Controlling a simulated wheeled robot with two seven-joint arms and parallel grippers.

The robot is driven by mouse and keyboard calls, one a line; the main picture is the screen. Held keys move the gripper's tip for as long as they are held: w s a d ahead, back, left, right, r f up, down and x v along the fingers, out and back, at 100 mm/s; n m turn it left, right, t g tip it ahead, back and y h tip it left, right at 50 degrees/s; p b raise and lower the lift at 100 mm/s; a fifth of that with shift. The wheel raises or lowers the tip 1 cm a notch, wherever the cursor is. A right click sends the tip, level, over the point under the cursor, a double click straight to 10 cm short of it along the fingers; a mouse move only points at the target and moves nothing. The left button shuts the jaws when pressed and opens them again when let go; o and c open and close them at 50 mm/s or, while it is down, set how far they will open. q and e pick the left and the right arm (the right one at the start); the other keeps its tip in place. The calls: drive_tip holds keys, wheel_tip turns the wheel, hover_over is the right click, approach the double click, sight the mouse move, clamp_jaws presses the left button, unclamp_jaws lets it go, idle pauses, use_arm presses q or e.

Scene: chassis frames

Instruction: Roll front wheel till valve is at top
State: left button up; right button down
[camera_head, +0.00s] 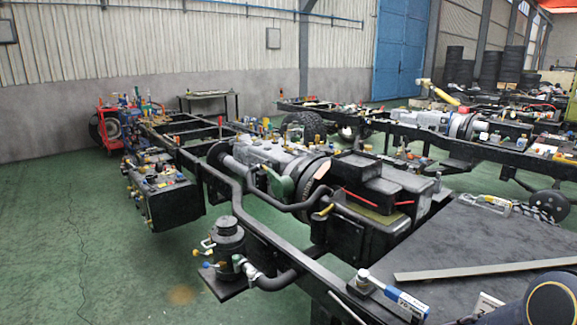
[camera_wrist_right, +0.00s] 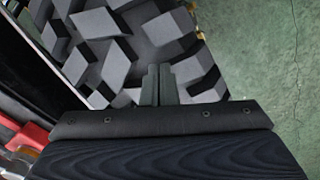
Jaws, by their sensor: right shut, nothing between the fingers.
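A wheel's tire (camera_wrist_right: 120,35) with thick, dark grey block tread fills the upper left and middle of the right wrist view. Only its tread shows. Its side face, rim and any valve are hidden. My right gripper (camera_wrist_right: 158,72) is shut and empty, its two narrow fingers together in front of the tread blocks. I cannot tell whether the fingertips touch the rubber. In the head view neither gripper shows, and I cannot make out this wheel there.
A dark tabletop (camera_head: 480,235) holding a metal bar (camera_head: 465,272) and a torque tool (camera_head: 395,295) is at the lower right. Green floor (camera_head: 60,240) is clear at left.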

drive_tip(key=shift+f+b, duration=0.5)
drive_tip(key=shift+f, duration=0.15)
drive_tip(key=shift+r, duration=0.15)
drive_tip(key=shift+w+a, duration=0.1)
drive_tip(key=shift+a, duration=0.05)
drive_tip(key=shift+w+a+r, duration=0.2)
drive_tip(key=shift+w+a, duration=0.4)
drive_tip(key=shift+w, duration=0.1)
drive_tip(key=shift+w+a+f, duration=0.15)
drive_tip(key=shift+w+a, duration=0.5)
drive_tip(key=shift+w, duration=0.15)
drive_tip(key=shift+w+a, duration=0.1)
